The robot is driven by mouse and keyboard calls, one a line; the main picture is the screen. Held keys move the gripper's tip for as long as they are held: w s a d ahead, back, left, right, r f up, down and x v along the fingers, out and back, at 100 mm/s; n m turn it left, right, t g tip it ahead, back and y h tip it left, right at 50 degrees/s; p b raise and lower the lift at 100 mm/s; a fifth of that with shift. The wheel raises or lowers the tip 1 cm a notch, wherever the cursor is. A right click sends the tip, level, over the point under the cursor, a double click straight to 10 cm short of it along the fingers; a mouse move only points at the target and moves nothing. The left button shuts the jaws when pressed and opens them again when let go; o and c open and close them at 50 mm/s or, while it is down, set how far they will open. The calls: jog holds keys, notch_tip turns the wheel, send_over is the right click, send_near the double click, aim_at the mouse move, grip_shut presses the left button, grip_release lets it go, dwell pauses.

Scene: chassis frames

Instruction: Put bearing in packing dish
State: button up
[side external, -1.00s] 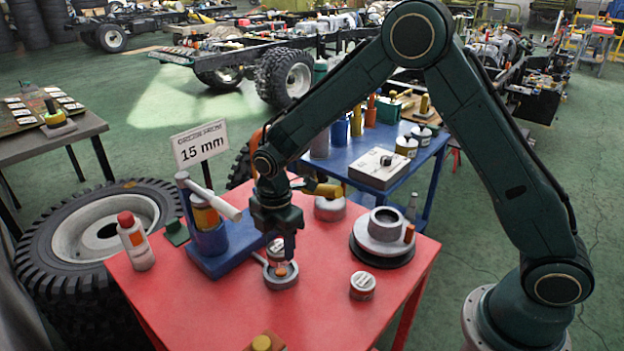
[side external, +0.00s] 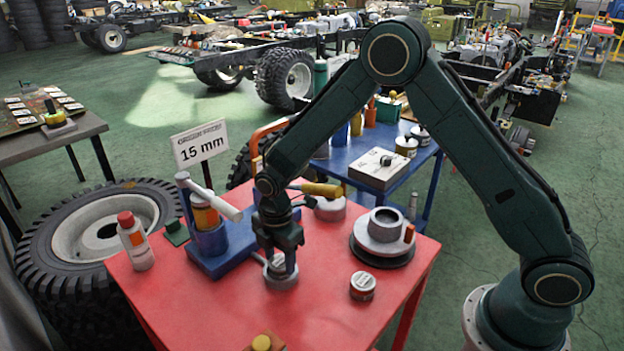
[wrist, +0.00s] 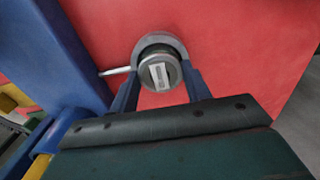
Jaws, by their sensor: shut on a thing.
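My gripper (side external: 281,268) points down at the front middle of the red table, beside the blue press stand. In the wrist view my gripper (wrist: 160,88) is shut on a small round metal piece with a pale label on top, which I take as the bearing (wrist: 158,74). A grey round dish, which looks like the packing dish (side external: 282,283), is directly below the fingers. Its grey rim shows around the far side of the piece in the wrist view (wrist: 160,39), with a thin pale handle to the left. I cannot tell whether the piece touches the dish floor. The fingers hide most of it.
The blue stand (side external: 223,258) with a pale lever is close on the left. A small tin (side external: 362,285) is to the right. A grey hub (side external: 383,225) on a black disc stands behind it. A red-capped bottle (side external: 136,241) is at the left.

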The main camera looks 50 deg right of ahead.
aim_at(280, 261)
jog(key=o, duration=1.3)
notch_tip(280, 261, up, 12)
jog(key=shift+r, duration=0.1)
dwell(0.3)
